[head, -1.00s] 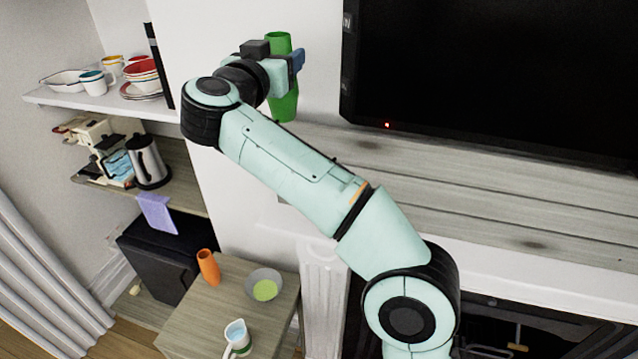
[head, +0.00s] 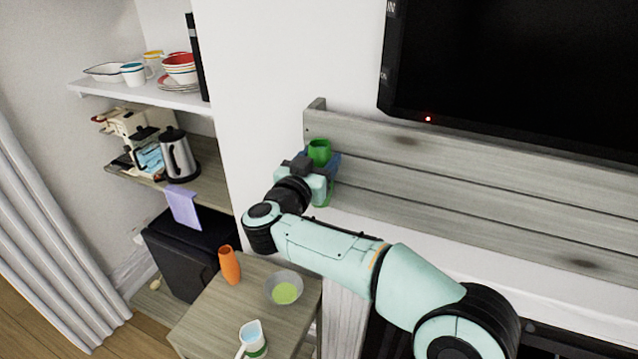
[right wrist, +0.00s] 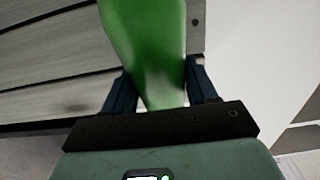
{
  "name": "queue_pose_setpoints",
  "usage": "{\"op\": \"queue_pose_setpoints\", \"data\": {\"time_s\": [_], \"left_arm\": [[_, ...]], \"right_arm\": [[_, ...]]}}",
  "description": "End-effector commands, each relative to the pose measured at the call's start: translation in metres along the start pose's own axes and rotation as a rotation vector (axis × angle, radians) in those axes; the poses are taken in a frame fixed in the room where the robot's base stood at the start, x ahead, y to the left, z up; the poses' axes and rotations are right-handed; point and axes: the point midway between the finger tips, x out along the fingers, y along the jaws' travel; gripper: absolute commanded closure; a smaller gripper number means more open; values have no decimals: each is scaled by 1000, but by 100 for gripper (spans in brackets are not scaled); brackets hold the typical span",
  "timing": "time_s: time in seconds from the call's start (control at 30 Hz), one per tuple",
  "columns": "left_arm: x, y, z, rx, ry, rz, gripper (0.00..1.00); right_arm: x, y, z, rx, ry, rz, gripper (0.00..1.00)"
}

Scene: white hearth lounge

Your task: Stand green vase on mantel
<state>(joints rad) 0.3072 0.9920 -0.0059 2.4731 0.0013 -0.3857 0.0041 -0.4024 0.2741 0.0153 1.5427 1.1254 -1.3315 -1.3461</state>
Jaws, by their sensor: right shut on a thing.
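The green vase (head: 319,150) is upright in my right gripper (head: 327,172), in front of the wooden back panel at its left end. My right gripper is shut on the vase, with a dark blue finger on either side of it in the right wrist view, where the vase (right wrist: 148,45) fills the upper middle. The mantel (head: 430,247) is the white ledge below the panel. The gripper and arm hide most of the vase's lower part, so I cannot tell whether its base touches the mantel. My left gripper is not in view.
A black TV (head: 500,75) hangs above the wooden panel (head: 450,170). A side table below holds an orange vase (head: 229,265), a grey bowl (head: 283,290) and a small jug (head: 252,340). Shelves at left hold dishes and a kettle (head: 178,155). The mantel's visible top is clear.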

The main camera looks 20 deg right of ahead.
Motion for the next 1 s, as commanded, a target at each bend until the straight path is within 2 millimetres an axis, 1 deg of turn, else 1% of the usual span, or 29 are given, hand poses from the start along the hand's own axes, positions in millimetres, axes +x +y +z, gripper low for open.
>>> {"op": "queue_pose_setpoints", "data": {"time_s": [0.17, 0.3, 0.4, 0.63, 0.77, 0.8, 0.87, 1.0], "left_arm": [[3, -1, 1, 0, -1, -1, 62], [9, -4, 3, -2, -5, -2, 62], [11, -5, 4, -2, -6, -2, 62], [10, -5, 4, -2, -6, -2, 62], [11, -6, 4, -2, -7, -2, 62], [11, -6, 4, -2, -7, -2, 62], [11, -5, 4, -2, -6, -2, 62], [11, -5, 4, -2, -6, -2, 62]], "right_arm": [[0, 0, 12, -2, 1, 0, 92], [0, 0, 34, -3, 1, -1, 92], [0, 0, 43, 0, 2, 0, 92], [0, 0, 43, 2, 3, 0, 92], [0, 0, 46, 1, 2, 0, 92], [0, 0, 48, 0, 0, 0, 36], [0, 0, 47, 0, 0, 0, 17], [0, 0, 47, 0, 0, 0, 17]]}}
